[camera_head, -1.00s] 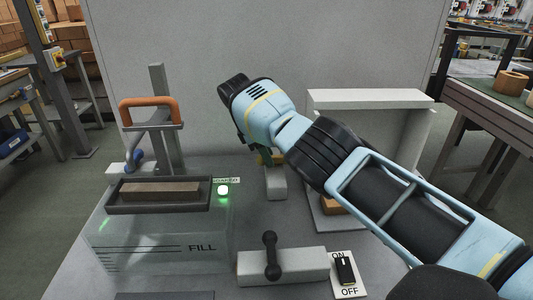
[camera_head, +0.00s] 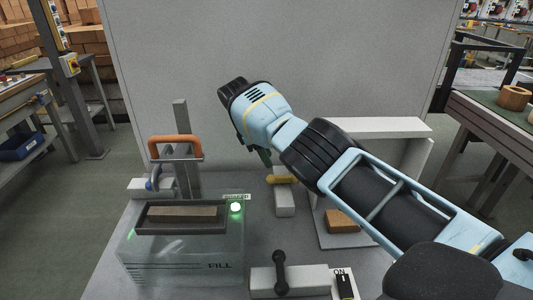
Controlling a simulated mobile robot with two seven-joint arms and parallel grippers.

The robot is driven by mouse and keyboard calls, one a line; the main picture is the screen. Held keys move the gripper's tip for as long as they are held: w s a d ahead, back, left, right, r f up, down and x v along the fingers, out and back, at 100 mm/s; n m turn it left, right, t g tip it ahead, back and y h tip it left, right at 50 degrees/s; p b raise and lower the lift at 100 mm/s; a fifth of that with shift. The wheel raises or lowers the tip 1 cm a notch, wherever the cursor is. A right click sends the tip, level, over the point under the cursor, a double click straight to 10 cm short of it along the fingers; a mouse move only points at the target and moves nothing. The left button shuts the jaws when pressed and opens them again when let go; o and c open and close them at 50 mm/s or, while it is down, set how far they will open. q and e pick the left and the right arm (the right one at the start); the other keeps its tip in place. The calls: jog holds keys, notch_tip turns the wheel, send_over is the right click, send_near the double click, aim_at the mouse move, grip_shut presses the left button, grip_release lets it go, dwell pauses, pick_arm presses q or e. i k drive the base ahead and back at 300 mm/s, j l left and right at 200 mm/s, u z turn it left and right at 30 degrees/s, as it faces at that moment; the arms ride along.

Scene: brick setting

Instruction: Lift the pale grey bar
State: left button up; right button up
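A long pale grey block (camera_head: 308,278) with a dark knobbed handle (camera_head: 280,272) lies at the front of the worktop. A smaller pale upright block (camera_head: 285,203) with a yellow piece (camera_head: 284,179) on it stands further back. I cannot tell for sure which pale part is the bar. My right gripper (camera_head: 259,156) hangs above and behind the smaller block, apart from the long block. Its fingers are mostly hidden by its wrist, so its opening does not show. My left gripper is not in view.
A tray (camera_head: 152,230) holding a brown bar sits on the FILL box (camera_head: 170,257), near a green lamp (camera_head: 235,207). An orange handle (camera_head: 175,142) stands behind. A switch (camera_head: 346,287) is in front.

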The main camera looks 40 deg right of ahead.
aim_at(155, 214)
jog(key=k+j, duration=1.15)
jog(key=k, duration=0.15)
